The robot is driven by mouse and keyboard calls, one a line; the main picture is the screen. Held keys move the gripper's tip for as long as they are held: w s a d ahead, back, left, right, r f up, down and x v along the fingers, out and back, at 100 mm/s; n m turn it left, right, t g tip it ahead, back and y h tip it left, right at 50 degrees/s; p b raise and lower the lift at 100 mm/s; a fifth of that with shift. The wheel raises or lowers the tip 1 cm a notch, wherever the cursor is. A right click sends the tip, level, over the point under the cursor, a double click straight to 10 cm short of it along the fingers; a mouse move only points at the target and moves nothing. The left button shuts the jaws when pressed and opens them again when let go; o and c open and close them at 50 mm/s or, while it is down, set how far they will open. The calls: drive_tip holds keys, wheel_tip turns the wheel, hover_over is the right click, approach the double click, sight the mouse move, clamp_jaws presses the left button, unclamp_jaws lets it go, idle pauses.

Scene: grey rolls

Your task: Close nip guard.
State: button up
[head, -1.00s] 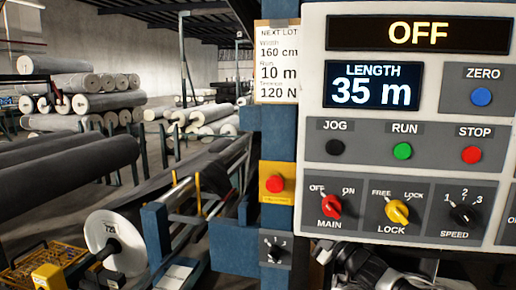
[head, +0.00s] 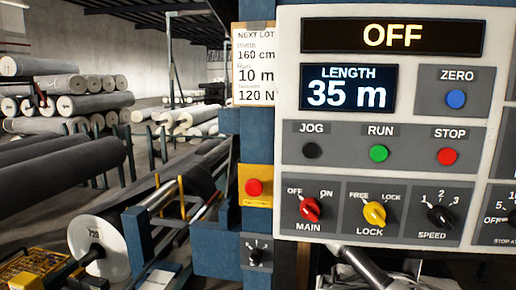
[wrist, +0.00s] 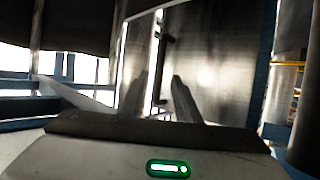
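I cannot pick out the nip guard for certain in either view. In the wrist view, a tall shiny metal panel (wrist: 215,60) with a dark vertical edge stands beyond my fingers; I cannot tell whether it is the guard. In the head view, the control panel (head: 292,165) has a display (head: 392,36) reading OFF and a length display (head: 348,88) reading 35 m. My gripper is not visible there.
A blue post (head: 230,122) carries a red stop button (head: 254,187) on yellow and a small dial (head: 256,252). Grey rolls (head: 75,160) and stacked rolls stand behind. Floor shows between them.

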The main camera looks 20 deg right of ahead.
drive_tip(key=x, duration=0.5)
drive_tip(key=shift+w+a+r, duration=0.1)
drive_tip(key=shift+w, duration=0.05)
clamp_jaws()
